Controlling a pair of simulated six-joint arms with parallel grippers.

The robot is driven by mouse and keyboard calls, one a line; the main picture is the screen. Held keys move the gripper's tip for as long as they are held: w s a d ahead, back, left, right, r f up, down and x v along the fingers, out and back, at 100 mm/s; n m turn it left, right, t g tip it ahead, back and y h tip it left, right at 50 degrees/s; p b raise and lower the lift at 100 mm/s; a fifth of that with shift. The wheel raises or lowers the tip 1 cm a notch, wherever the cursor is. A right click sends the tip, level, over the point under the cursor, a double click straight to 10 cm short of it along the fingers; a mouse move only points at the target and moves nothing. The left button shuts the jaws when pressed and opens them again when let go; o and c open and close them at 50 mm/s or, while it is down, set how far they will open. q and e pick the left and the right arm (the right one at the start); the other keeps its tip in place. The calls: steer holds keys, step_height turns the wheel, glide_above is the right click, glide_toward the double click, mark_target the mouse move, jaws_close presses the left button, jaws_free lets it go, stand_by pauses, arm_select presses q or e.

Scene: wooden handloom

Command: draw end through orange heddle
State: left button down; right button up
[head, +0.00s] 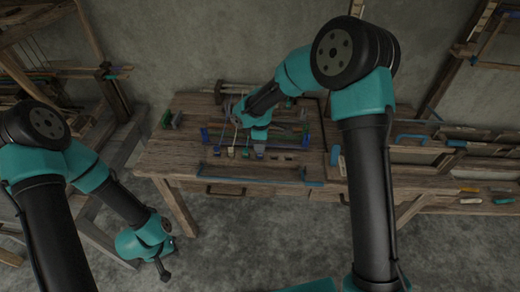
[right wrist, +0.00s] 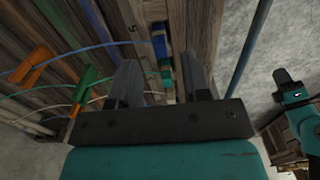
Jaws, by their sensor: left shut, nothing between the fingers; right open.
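The orange heddle (right wrist: 32,65) shows at the left of the right wrist view, with a green one (right wrist: 87,84) beside it. Blue, green and pale threads run across near them; I cannot tell whether any passes through the orange heddle. My right gripper (right wrist: 160,78) is open, its two fingers apart, pointing at a blue block (right wrist: 159,46) and a teal block (right wrist: 166,76). In the head view my right gripper (head: 259,152) is low over the bench's small coloured parts. My left gripper (head: 165,274) is shut and empty, off the bench's front left.
The wooden bench (head: 180,150) has blue bars and several small coloured blocks. A frame rack (head: 400,155) stands to the right, with loose handled tools (head: 471,201) near it. Wooden loom frames stand at the left. The floor in front is clear.

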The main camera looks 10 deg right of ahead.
step_height(320, 180, up, 13)
steer(key=shift+f, duration=0.2)
stand_by(0.6)
